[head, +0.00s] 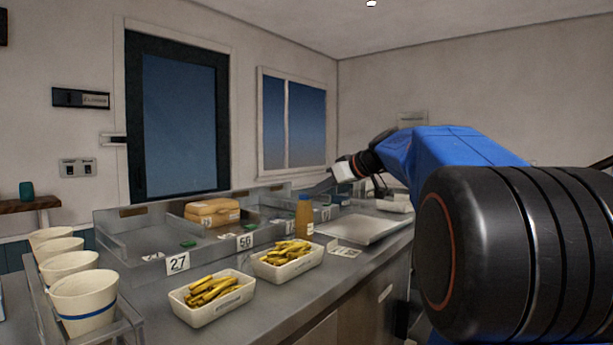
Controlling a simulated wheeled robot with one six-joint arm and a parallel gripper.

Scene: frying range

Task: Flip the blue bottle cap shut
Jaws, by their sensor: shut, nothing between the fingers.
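An amber bottle (304,220) stands upright on the counter in the head view, behind the right food tray. Its small bluish top (304,197) is too small to tell whether the flip cap is open or shut. My gripper (318,187) reaches in from the right, its fingers pointing left and slightly down. The fingers appear shut and empty. Their tips appear just above and right of the bottle's top; I cannot tell whether they touch it.
Two white trays of yellow fries (203,312) (286,270) stand in front of the bottle. A flat metal plate (362,228) lies to its right. Paper cups (84,300) stand at left. Metal bins (125,262) and orange boxes (212,210) lie behind.

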